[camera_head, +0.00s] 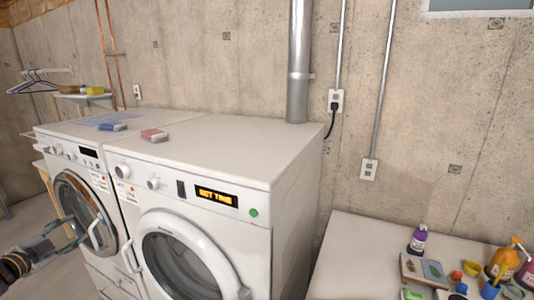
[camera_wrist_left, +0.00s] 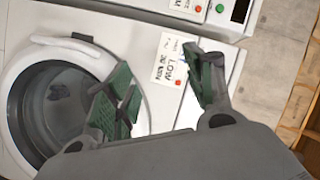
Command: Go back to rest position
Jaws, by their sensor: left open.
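My left gripper (camera_head: 70,233) comes in from the lower left in the head view, in front of the left washing machine (camera_head: 82,215). In the left wrist view its two green-padded fingers (camera_wrist_left: 158,78) are spread apart with nothing between them. Behind them are a white machine front with a round door (camera_wrist_left: 50,105) and a paper label with handwriting (camera_wrist_left: 168,62). The gripper looks apart from the machine, though the exact gap is hard to tell. My right gripper is not in view.
A second white machine (camera_head: 200,225) stands right of the first, with a lit display (camera_head: 216,197). A red-and-white box (camera_head: 154,135) and a blue one (camera_head: 112,127) lie on top. A white table (camera_head: 370,262) at right holds a purple bottle (camera_head: 418,240) and several small items.

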